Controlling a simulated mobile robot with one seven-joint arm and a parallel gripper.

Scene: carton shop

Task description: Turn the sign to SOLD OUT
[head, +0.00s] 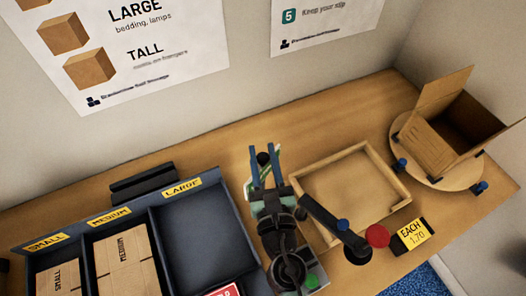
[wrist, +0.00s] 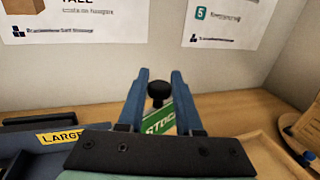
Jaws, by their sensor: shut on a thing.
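The sign (wrist: 160,124) is a green panel with white letters reading "STOC", the rest hidden, under a round black knob (wrist: 157,91). In the head view the sign's green and white edge (head: 276,161) shows beside my blue fingers. My wrist housing hides the sign's lower part.
A bin with SMALL, MEDIUM and LARGE compartments (head: 187,188) stands at left; the LARGE one looks mostly empty. A shallow wooden tray (head: 350,190) is right of my gripper. An open carton (head: 445,135) sits on a round turntable (head: 423,173).

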